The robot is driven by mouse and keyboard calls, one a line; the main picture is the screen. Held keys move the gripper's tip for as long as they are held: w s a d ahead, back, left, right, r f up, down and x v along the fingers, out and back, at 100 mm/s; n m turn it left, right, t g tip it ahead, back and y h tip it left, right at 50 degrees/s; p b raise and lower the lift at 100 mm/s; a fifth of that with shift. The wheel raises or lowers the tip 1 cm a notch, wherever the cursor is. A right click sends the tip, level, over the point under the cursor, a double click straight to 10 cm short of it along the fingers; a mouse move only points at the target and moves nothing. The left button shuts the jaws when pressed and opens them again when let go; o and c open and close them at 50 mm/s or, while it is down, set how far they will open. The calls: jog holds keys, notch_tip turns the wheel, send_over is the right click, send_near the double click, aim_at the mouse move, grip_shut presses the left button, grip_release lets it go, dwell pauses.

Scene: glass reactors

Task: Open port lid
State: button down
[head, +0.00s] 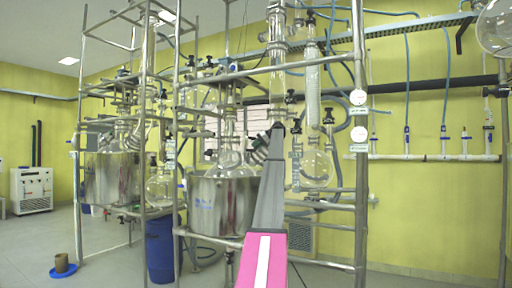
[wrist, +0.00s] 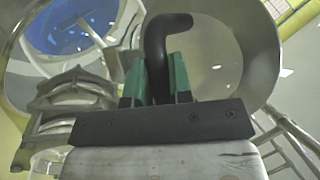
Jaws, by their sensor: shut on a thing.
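In the wrist view, my gripper (wrist: 158,78) has its two green fingers closed on a black curved handle (wrist: 166,30). The handle bends to the right at its top. Behind it is a round greyish disc (wrist: 222,62), which looks like the port lid; I cannot tell whether it is seated or lifted. In the head view, my arm reaches up to the glass reactor's top (head: 228,160), with my gripper (head: 263,147) at its right side. The lid is too small and covered to make out there.
The steel reactor vessel (head: 222,205) stands inside a frame of metal pipes (head: 361,180). Round glass flasks (head: 316,167) hang to the right of my arm. A second reactor (head: 112,178) and a blue drum (head: 160,250) stand to the left. Open floor lies at the far left.

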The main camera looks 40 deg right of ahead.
jog(key=c, duration=1)
grip_release()
jog(key=shift+w+f, duration=0.25)
jog(key=shift+w, duration=0.15)
jog(key=shift+c, duration=0.2)
jog(key=shift+s+r, duration=0.1)
jog(key=shift+s+d+r, duration=0.1)
jog(key=shift+s, duration=0.05)
jog(key=v, duration=0.7)
